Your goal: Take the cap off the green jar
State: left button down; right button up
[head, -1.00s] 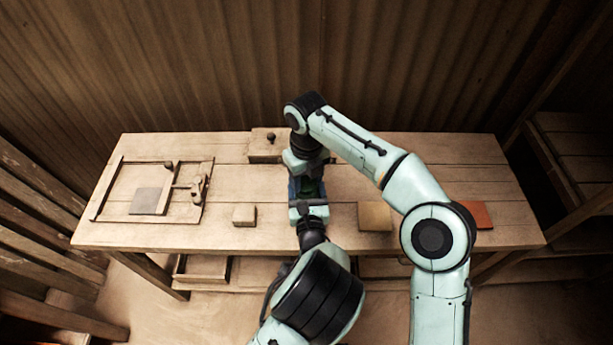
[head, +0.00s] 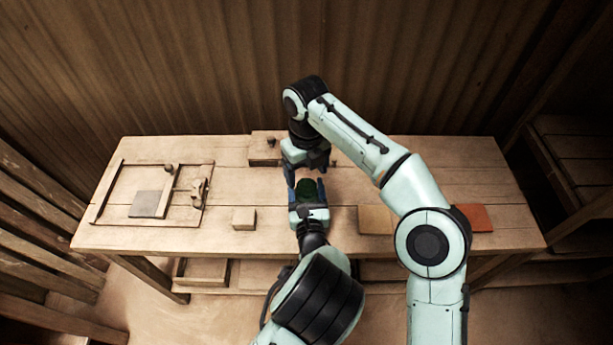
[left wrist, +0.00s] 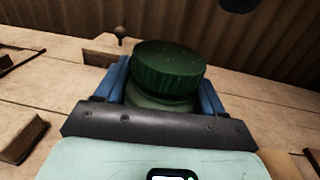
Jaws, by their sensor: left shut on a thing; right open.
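The green jar (left wrist: 160,103) stands between the blue fingers of my left gripper (left wrist: 163,90), which is shut on its body. Its ribbed dark green cap (left wrist: 170,68) sits on top of the jar in the left wrist view. In the head view the cap (head: 307,188) shows as a small dark green shape between the left fingers (head: 307,196). My right gripper (head: 308,172) is open and empty, just beyond and above the jar in the head view. The lower part of the jar is hidden by my left gripper.
On the wooden table (head: 450,185) a frame with a grey tile (head: 146,204) lies at left. A small wooden block (head: 244,218) is left of the jar; a tan tile (head: 375,219) and an orange tile (head: 476,217) are at right. A knobbed wooden block (head: 262,150) stands behind.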

aim_at(307, 186)
jog(key=shift+r, duration=0.2)
jog(key=shift+c, duration=0.3)
jog(key=m, duration=0.4)
jog(key=shift+s+f, duration=0.1)
jog(key=m, duration=1.1)
jog(key=shift+a+m, duration=0.1)
jog(key=shift+m, duration=0.3)
jog(key=m, duration=0.4)
jog(key=shift+r+m, duration=0.25)
jog(key=shift+m, duration=0.05)
jog(key=m, duration=0.7)
jog(key=shift+r, duration=0.3)
jog(key=m, duration=0.4)
jog(key=shift+r, duration=0.25)
jog(key=m, duration=0.4)
jog(key=shift+r+m, duration=0.3)
jog(key=shift+m, duration=0.1)
jog(key=m, duration=0.2)
jog(key=r+m, duration=0.1)
jog(key=m, duration=0.2)
jog(key=shift+f+m, duration=0.4)
jog(key=shift+f, duration=3.65)
